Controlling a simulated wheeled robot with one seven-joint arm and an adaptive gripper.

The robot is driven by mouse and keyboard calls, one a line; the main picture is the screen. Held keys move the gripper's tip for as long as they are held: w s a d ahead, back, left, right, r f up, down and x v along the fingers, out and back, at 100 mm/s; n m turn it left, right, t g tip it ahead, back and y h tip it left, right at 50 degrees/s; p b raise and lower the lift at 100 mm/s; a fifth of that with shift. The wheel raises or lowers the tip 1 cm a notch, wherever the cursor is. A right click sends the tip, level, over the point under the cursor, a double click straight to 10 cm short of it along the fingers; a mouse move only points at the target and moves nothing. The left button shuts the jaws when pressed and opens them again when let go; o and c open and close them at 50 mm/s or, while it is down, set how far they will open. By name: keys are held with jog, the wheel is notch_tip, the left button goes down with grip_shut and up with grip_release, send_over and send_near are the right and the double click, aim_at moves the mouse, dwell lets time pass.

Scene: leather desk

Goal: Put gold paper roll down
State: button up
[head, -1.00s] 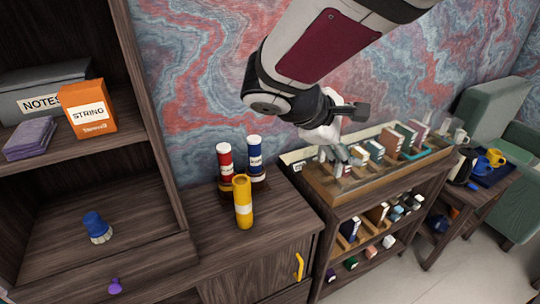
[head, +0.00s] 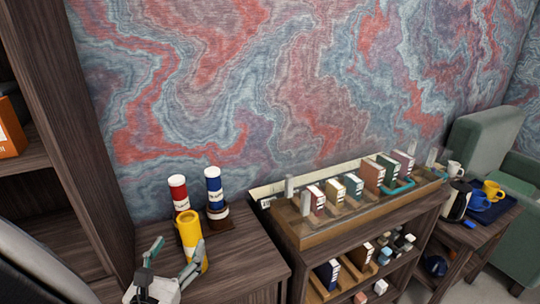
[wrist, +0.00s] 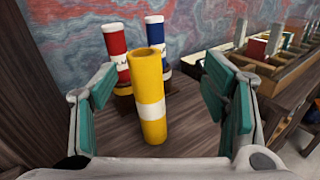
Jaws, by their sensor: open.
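The gold paper roll (head: 191,243) is a yellow tube with a white band and a hollow top. It stands upright on the dark wooden cabinet top (head: 240,262). In the wrist view the roll (wrist: 150,75) is between my two teal-padded fingers, with a gap on both sides. My gripper (head: 168,258) is open and empty, in front of the roll at the lower left of the head view; it also shows in the wrist view (wrist: 165,105).
A red roll (head: 178,190) and a blue roll (head: 214,187) stand upright close behind the gold one on dark bases. A tall shelf (head: 60,120) is at the left. A tray of boxes (head: 300,225) is at the right. The cabinet top's right part is clear.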

aim_at(186, 231)
jog(key=w+f, duration=0.1)
jog(key=w, duration=0.1)
jog(key=w+a+f+n+y, duration=0.1)
jog(key=w, duration=0.1)
jog(key=w+a+f+n+y, duration=0.1)
jog(key=w, duration=0.1)
jog(key=shift+w+a, duration=0.15)
jog(key=shift+w, duration=0.2)
jog(key=shift+w+a+f, duration=0.1)
jog(key=shift+w+f, duration=0.05)
jog(key=shift+w, duration=1.15)
jog(key=shift+w+a+f, duration=0.1)
jog(key=shift+w, duration=1.15)
grip_shut()
